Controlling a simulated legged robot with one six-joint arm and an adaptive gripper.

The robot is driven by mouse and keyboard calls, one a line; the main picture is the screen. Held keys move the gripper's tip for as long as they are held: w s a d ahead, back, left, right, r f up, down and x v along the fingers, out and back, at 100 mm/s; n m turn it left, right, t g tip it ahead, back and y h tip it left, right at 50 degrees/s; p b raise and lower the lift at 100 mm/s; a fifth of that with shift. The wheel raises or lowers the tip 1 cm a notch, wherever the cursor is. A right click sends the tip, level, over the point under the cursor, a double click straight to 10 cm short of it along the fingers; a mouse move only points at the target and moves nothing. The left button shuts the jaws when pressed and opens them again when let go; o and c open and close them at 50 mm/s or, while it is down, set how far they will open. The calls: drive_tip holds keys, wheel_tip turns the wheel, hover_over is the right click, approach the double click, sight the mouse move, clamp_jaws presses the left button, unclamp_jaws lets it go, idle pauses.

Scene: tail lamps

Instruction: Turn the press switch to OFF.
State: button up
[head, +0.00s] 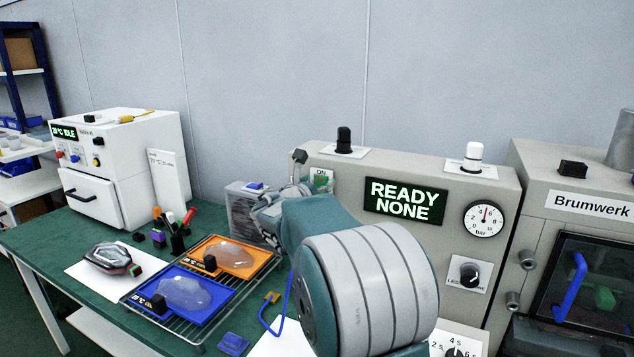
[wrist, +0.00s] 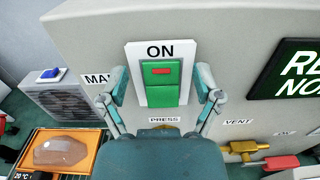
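The press switch (wrist: 161,82) is a green rocker on a white plate, with a red mark in its upper part and the word ON above it. A PRESS label sits below it. In the head view the switch (head: 321,182) is partly hidden behind my arm. My gripper (wrist: 160,90) is in front of the switch with its fingers spread to either side of the plate, open and empty. Whether the fingertips touch the panel, I cannot tell. In the head view my gripper (head: 285,195) is at the left end of the press panel. The display (head: 405,200) reads READY NONE.
A yellow valve (wrist: 243,147) and a red handle (wrist: 285,162) are low right of the switch. A fan box (wrist: 65,95) with a blue switch stands left. A rack holds orange (head: 252,262) and blue (head: 207,305) trays. A white oven (head: 120,165) stands far left.

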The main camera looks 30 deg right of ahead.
drive_tip(key=c, duration=1)
drive_tip(key=shift+f+h, duration=0.1)
drive_tip(key=shift+h, duration=0.2)
drive_tip(key=shift+s+a+f+t+h, duration=0.1)
drive_tip(key=shift+a+f+t+h, duration=0.1)
drive_tip(key=shift+t+h, duration=0.25)
drive_tip(key=shift+a+f+t+h, duration=0.15)
drive_tip(key=shift+t+h, duration=0.2)
drive_tip(key=shift+h, duration=0.2)
drive_tip(key=shift+f+t+h, duration=0.1)
drive_tip(key=shift+t+h, duration=0.4)
drive_tip(key=shift+h, duration=0.4)
drive_tip(key=o, duration=1.1)
